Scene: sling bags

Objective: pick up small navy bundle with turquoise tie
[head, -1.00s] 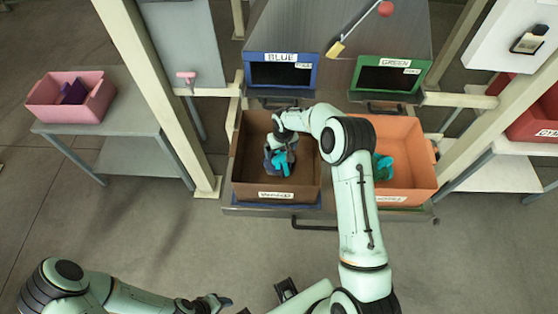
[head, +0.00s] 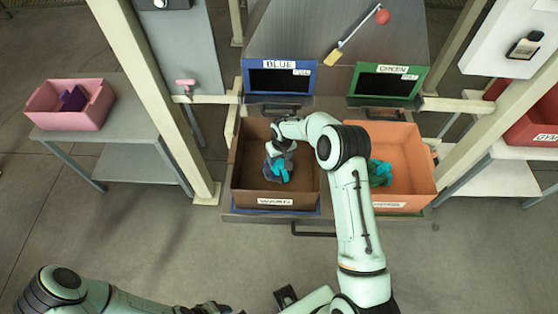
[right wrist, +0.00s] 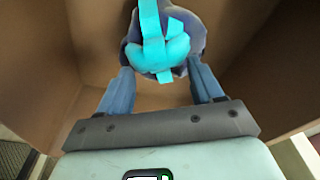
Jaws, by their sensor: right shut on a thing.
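The small navy bundle with a turquoise tie (head: 279,170) is inside the brown bin (head: 237,185). In the right wrist view the bundle (right wrist: 192,24) shows its turquoise tie facing me. My right gripper (head: 276,153) reaches down into the bin. Its two blue-grey fingers (right wrist: 160,75) are shut on the bundle, one at each side. Whether the bundle still touches the bin floor is unclear. My left gripper (head: 212,307) is low at the bottom edge of the head view, away from the bins, and its jaws are too small to read.
An orange bin (head: 420,165) stands right beside the brown one, holding another turquoise-tied bundle (head: 379,173). A pink bin (head: 68,118) is on the left table, a red bin (head: 530,125) at the right. Panels labelled BLUE and GREEN stand behind. The floor in front is clear.

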